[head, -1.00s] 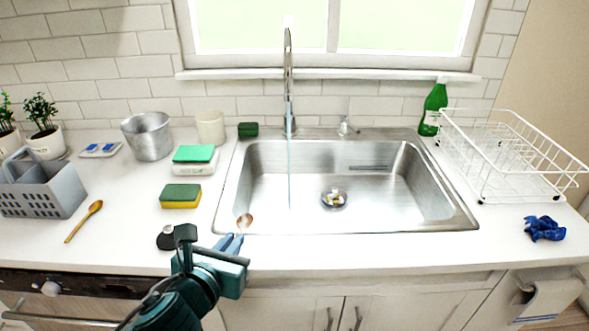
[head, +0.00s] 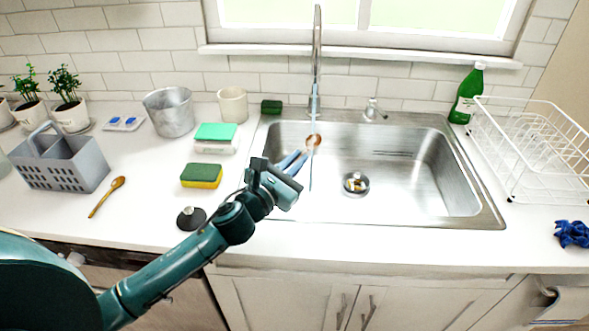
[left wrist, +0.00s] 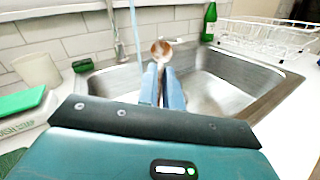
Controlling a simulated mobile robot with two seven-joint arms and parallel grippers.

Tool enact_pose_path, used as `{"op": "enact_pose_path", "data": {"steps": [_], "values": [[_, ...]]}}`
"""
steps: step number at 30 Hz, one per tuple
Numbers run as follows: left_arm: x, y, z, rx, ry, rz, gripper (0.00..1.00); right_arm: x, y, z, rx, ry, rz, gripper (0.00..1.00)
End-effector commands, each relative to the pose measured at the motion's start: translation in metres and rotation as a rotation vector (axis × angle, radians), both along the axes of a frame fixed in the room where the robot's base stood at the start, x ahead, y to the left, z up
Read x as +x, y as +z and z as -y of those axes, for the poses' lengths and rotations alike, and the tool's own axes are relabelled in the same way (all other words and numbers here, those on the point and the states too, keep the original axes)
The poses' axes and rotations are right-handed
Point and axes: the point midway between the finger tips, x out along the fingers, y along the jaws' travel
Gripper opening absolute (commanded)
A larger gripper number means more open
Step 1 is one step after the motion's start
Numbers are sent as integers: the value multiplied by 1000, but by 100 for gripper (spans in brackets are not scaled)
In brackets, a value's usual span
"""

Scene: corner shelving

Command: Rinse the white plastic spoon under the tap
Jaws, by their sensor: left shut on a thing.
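My left gripper (head: 295,161) is shut on a spoon (head: 314,140) and holds it over the left part of the sink (head: 420,205). The spoon's bowl looks brown with a pale edge; its handle is mostly hidden between the blue fingers. It also shows in the left wrist view (left wrist: 161,49), beyond the fingertips (left wrist: 161,75). The tap (head: 316,60) is running in a thin stream (head: 311,178). The stream overlaps the bowl in the head view but passes left of it in the wrist view; I cannot tell whether they touch. My right gripper is out of view.
The drain (head: 355,184) holds small bits. Left of the sink are a yellow-green sponge (head: 201,176), a black stopper (head: 191,218), a wooden spoon (head: 106,197) and a grey caddy (head: 60,163). A green bottle (head: 467,95) and white dish rack (head: 535,150) stand right.

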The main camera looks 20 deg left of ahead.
Motion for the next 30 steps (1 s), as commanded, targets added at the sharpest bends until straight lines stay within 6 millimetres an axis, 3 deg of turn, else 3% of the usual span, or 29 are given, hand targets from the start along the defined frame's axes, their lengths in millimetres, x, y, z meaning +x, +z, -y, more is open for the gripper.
{"op": "enact_pose_path", "data": {"steps": [30], "values": [[91, -20, -29, -1, 0, 1, 0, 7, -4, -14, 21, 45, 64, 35]]}}
